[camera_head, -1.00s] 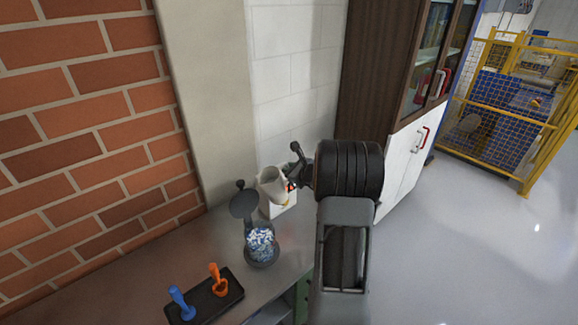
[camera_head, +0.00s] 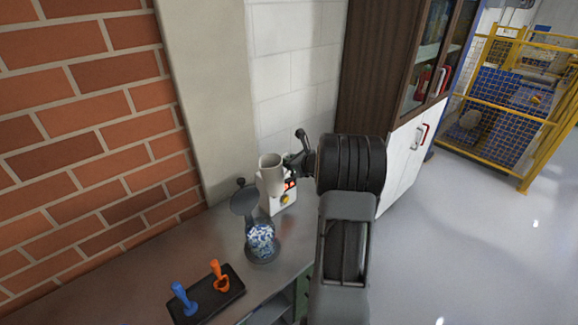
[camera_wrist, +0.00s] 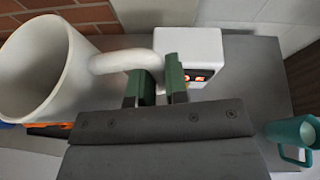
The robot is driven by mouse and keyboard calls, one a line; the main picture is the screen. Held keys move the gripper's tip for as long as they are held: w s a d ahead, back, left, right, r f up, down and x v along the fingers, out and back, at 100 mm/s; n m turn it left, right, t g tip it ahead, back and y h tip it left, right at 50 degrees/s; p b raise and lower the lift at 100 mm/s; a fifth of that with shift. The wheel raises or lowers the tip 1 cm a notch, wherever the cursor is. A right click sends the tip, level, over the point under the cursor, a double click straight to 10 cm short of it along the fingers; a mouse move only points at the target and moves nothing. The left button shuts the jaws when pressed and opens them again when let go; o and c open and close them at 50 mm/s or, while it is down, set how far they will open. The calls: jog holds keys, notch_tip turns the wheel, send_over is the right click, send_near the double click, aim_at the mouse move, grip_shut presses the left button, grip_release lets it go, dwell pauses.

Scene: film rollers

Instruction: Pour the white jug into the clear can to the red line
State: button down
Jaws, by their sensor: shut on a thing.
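The white jug (camera_head: 270,174) is held up near the white wall in the head view, roughly upright. It fills the left of the wrist view (camera_wrist: 45,75), where its visible inside looks empty. My gripper (camera_wrist: 160,82) has its green fingers shut on the jug's handle (camera_wrist: 125,60). The clear can (camera_head: 262,246) stands on the bench, in front of and below the jug, with blue and white pieces in it. Its dark round lid (camera_head: 244,201) is raised open. I cannot make out the red line.
A white device (camera_head: 275,203) with red lights and a yellow knob stands behind the can. A black tray (camera_head: 222,299) with a blue and an orange scoop lies in front. A teal mug (camera_wrist: 292,138) shows at right in the wrist view. A brick wall borders the bench.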

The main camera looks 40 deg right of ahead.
jog(key=shift+m+y, duration=0.3)
jog(key=shift+m, duration=0.1)
jog(key=shift+r, duration=2.1)
